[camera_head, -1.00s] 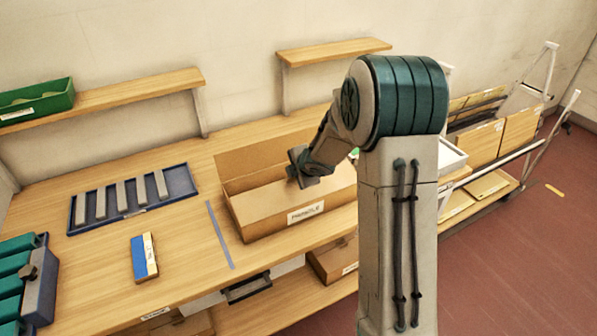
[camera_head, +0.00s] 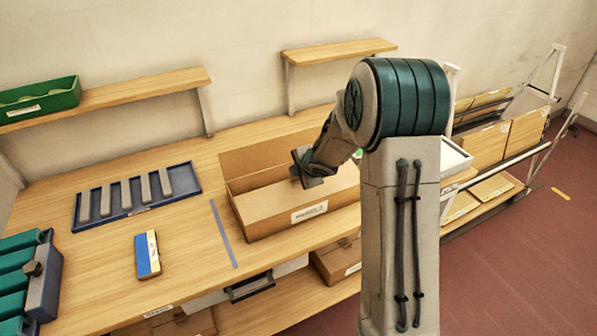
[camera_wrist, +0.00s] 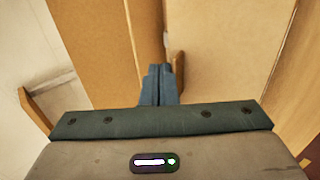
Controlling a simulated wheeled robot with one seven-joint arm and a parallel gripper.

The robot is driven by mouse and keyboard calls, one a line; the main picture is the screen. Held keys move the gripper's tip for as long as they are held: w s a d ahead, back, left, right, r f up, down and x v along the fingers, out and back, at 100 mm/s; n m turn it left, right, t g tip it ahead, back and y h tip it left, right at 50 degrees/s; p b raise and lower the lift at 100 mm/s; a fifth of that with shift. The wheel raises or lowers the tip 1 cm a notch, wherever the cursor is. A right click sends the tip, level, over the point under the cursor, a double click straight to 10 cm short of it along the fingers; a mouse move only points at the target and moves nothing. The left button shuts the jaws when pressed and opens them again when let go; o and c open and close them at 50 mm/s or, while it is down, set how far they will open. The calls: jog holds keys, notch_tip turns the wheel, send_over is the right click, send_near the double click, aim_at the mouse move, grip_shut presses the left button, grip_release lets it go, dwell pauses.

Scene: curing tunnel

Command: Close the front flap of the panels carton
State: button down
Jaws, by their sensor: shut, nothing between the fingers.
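The panels carton (camera_head: 285,220) is an open brown cardboard box on the bench, with a white label on its front wall. A long flap stands up along its back (camera_head: 265,156). In the head view I cannot clearly tell the front flap from the front wall. My gripper (camera_head: 307,180) is above the right half of the carton's opening, partly hidden by my wrist. In the wrist view my gripper (camera_wrist: 163,84) is shut and empty, its fingertips over or against cardboard panels (camera_wrist: 215,60); I cannot tell if they touch.
A blue tray (camera_head: 88,222) of grey bars and a blue-and-tan box (camera_head: 147,255) lie left of the carton. Teal items (camera_head: 15,283) stand at the far left. Wall shelves (camera_head: 340,52) hang behind. A cart (camera_head: 497,152) stands right.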

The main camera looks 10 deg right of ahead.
jog(key=shift+r, duration=0.1)
dwell(0.7)
jog(key=shift+r+p, duration=0.85)
jog(key=shift+p, duration=0.1)
